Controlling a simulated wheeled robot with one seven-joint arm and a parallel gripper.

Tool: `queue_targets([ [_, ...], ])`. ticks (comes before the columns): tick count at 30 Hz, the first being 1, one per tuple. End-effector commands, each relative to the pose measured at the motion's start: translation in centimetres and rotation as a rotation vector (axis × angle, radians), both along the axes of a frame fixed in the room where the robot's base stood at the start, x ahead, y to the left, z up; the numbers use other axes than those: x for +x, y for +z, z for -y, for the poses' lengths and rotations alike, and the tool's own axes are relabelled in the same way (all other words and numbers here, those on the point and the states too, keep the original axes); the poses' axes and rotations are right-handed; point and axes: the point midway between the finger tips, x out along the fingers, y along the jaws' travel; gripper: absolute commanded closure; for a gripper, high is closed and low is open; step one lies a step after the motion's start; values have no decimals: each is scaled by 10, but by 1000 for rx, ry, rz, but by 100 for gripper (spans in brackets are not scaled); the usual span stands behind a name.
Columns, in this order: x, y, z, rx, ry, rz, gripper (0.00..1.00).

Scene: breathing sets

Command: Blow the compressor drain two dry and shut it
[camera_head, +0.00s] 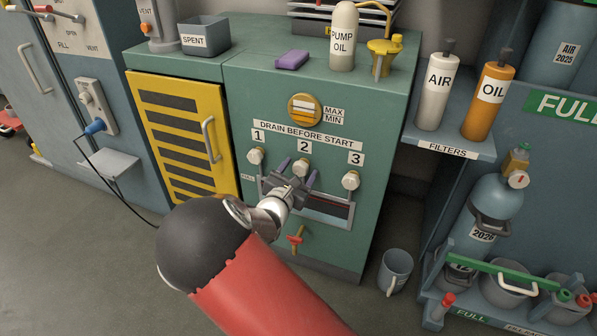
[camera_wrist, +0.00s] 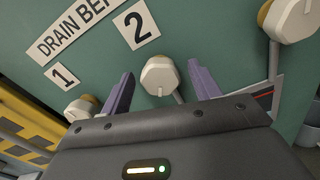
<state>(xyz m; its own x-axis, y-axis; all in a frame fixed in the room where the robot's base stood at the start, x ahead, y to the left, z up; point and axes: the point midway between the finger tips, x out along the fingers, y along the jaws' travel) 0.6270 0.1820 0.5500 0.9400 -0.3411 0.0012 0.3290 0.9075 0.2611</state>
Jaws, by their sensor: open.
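The green compressor cabinet (camera_head: 250,95) bears three off-white drain knobs under the sign "DRAIN BEFORE START". Drain two's knob (camera_head: 302,167) sits below the label 2, and it also shows in the wrist view (camera_wrist: 159,76). Drain one's knob (camera_head: 255,156) is to its left and drain three's knob (camera_head: 350,180) to its right. My gripper (camera_head: 298,172) is open in front of drain two. In the wrist view its purple fingers (camera_wrist: 160,88) stand on either side of the knob, with gaps showing. Whether water is running from drain two cannot be seen.
A dark-fronted tray or recess (camera_head: 322,208) lies below the knobs, partly behind my gripper. A red-handled valve (camera_head: 295,239) is lower down. A grey mug (camera_head: 395,270) stands on the floor to the right. A filter shelf (camera_head: 450,143) juts out at the right.

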Motion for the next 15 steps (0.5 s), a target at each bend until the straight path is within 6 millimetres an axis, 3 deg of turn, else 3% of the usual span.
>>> queue_targets([
  [7,1,0,0,0,0,-1,38],
  [15,1,0,0,0,0,-1,72],
])
